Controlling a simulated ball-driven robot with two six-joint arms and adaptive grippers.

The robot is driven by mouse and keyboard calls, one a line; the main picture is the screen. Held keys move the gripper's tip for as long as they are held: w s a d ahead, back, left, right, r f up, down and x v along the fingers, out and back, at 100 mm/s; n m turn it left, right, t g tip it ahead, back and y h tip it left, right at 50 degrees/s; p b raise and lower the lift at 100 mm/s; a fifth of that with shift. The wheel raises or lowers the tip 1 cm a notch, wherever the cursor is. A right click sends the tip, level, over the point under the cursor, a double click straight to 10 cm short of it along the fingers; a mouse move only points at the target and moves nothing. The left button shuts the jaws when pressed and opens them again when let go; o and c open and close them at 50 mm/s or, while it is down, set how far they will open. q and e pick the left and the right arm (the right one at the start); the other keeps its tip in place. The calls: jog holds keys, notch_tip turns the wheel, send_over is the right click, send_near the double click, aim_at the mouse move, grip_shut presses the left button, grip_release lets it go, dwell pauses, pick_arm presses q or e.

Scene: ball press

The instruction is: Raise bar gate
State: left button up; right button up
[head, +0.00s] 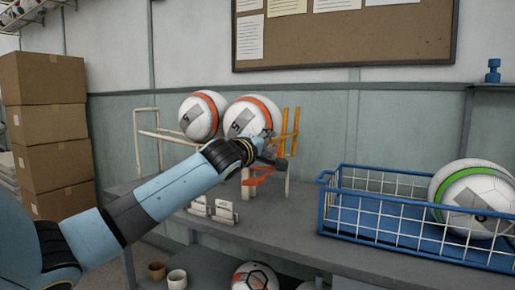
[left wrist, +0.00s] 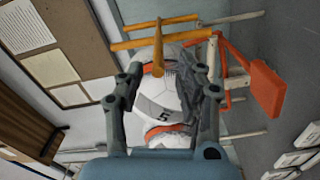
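The bar gate looks to be the yellow-orange bars (head: 290,122) at the right end of a cream rail rack (head: 150,133). In the left wrist view, two yellow bars (left wrist: 155,41) cross the top, and a shorter one points towards the camera between my fingers. Two white balls with orange bands, the left ball (head: 201,115) and the right ball (head: 243,112), rest on the rack behind the gate. My left gripper (head: 274,150) is at the gate, in front of the right ball. Its fingers (left wrist: 167,75) are apart with nothing clearly gripped; contact with the bar cannot be told. My right gripper is out of view.
A red-orange lever (head: 258,175) sits below my left gripper. Small white card holders (head: 222,212) stand in front of the rack. Cardboard boxes (head: 50,135) are stacked left.

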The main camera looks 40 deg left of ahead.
pick_arm(q)
jog(key=v, duration=0.8)
jog(key=shift+s, duration=0.2)
jog(key=shift+f, duration=0.1)
